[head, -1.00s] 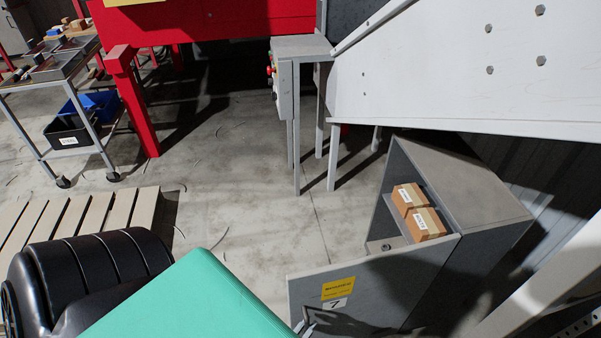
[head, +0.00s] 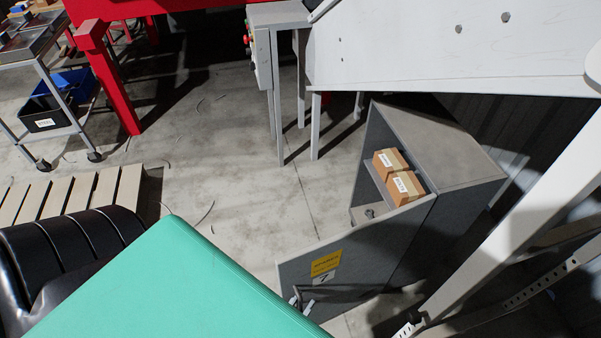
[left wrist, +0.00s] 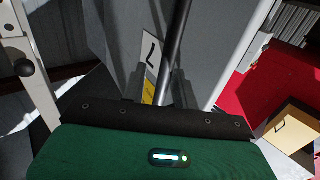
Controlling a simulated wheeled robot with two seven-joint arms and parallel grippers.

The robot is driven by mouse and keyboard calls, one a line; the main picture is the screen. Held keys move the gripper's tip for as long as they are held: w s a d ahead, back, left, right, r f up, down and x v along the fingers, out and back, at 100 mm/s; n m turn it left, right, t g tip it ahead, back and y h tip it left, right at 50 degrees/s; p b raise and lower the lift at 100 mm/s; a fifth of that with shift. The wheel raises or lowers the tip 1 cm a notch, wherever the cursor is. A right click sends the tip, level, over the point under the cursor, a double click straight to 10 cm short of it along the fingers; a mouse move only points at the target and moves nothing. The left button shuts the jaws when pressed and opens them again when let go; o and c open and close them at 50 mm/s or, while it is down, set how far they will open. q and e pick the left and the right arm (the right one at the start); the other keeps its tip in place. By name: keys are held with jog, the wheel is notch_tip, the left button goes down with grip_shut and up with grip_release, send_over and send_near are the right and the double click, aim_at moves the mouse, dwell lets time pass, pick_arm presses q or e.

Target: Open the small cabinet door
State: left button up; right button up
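The small grey cabinet (head: 455,160) stands at the right in the head view. Its door (head: 370,255) is swung wide open toward me, hinged at the near corner, and bears a yellow label and a "7". My left gripper (head: 302,304) is at the door's free edge, by the dark handle (head: 312,293). Two pale fingertips show, but their grip on the handle is unclear. My right gripper is out of view.
Two small boxes (head: 400,177) sit on the cabinet's shelf. A white sloped chute (head: 420,50) overhangs behind it. A pale slanted beam (head: 520,215) stands close at right. A slatted pallet (head: 75,195) and cart (head: 60,95) are at left. Open floor lies left of the cabinet.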

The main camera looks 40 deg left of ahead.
pick_arm(q)
jog(key=shift+s+f, duration=0.1)
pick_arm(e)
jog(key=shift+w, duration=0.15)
pick_arm(q)
jog(key=s+b, duration=0.2)
jog(key=s, duration=1.1)
jog(key=shift+s+d, duration=0.3)
jog(key=shift+d, duration=0.1)
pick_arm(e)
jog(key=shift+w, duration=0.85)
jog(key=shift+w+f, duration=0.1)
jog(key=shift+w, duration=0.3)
